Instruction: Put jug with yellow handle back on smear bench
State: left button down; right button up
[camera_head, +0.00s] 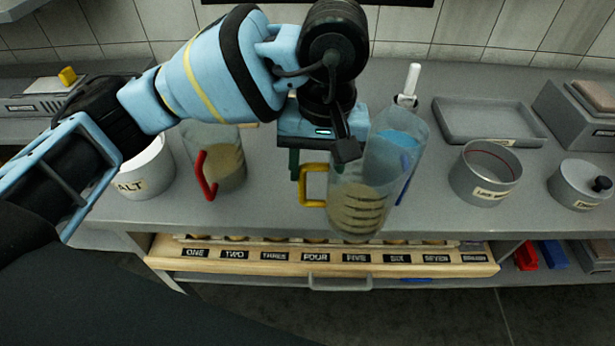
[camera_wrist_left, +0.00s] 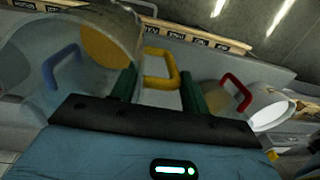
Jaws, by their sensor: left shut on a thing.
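The clear jug with the yellow handle (camera_head: 358,208) has lined, tan-looking lower walls and overlaps the bench's front edge in the head view. Whether its base touches the grey bench (camera_head: 270,205) I cannot tell. My left gripper (camera_head: 302,165) is shut on its yellow handle (camera_head: 313,187). In the left wrist view the yellow handle (camera_wrist_left: 160,82) lies between the two green fingers. A clear jug with a blue handle (camera_head: 402,135) is just behind it, partly hidden. The jug with the red handle (camera_head: 228,165) stands to the left. My right gripper is out of view.
A white salt pot (camera_head: 145,178) stands at the left. A grey tray (camera_head: 490,137), a labelled round pot (camera_head: 485,190) and a lidded pot (camera_head: 580,200) stand at the right. A drawer with numbered labels (camera_head: 315,257) is below the front edge.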

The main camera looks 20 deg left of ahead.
pick_arm(q)
jog(key=shift+w+a+r, duration=0.1)
jog(key=shift+w+r, duration=0.05)
jog(key=shift+r, duration=0.05)
jog(key=w+a+f+p, duration=0.1)
jog(key=w+a+f, duration=0.4)
jog(key=w+a, duration=0.4)
jog(key=a, duration=0.3)
jog(key=shift+w+a, duration=0.25)
jog(key=shift+a, duration=0.05)
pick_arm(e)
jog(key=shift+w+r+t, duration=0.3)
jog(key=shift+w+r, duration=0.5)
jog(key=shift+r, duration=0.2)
pick_arm(q)
jog(key=shift+f, duration=0.15)
jog(key=c, duration=0.7)
grip_release()
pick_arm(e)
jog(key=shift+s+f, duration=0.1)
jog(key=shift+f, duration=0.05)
